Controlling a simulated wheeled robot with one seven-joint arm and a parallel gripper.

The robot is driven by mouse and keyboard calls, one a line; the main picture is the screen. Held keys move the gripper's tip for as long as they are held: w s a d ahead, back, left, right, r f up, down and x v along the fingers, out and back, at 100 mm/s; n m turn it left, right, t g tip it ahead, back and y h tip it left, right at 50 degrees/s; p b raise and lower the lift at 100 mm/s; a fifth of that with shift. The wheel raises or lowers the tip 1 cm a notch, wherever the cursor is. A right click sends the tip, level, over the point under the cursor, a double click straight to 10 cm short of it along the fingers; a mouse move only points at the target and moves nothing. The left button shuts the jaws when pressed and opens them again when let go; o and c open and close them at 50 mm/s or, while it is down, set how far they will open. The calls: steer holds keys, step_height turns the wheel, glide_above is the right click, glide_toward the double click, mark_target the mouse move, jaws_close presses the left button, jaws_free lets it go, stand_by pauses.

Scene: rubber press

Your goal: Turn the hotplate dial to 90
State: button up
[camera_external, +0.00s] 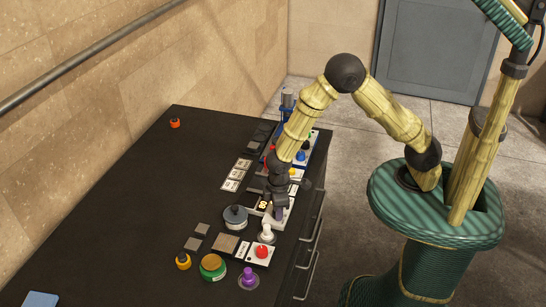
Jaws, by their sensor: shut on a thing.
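The hotplate (263,205) appears to be the small unit near the right edge of the dark bench, with a lit yellowish display. The display's digits are too small to read surely. My gripper (279,204) points down at the right side of this unit, with its fingers close together. It is shut on what appears to be the hotplate dial, which is mostly hidden by the fingers. The dial's pointer and marks cannot be seen.
A grey round pot (235,217) stands left of the gripper. A white piece (266,232) and a red button (262,251) are in front. A green-rimmed round container (213,267) and a purple knob (248,277) stand nearer. The bench's left side (120,210) is largely clear.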

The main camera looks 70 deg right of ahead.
steer(key=o, duration=1)
steer(key=shift+c, duration=0.2)
steer(key=shift+r, duration=0.15)
step_height(320, 180, up, 17)
steer(key=b, duration=0.2)
steer(key=shift+s+a, duration=0.25)
steer(key=shift+a, duration=0.2)
steer(key=shift+d, duration=0.1)
steer(key=s+d+f+m+t, duration=0.1)
steer(key=s+d+f+m, duration=0.1)
steer(key=s+d, duration=0.4)
steer(key=s+d+f+m+t, duration=0.1)
steer(key=s+d+m, duration=0.2)
steer(key=d, duration=0.7)
steer(key=s, duration=0.2)
steer(key=shift+s+d+f+m+y, duration=0.2)
steer(key=shift+s+f+m+y, duration=0.1)
steer(key=shift+s+f, duration=0.1)
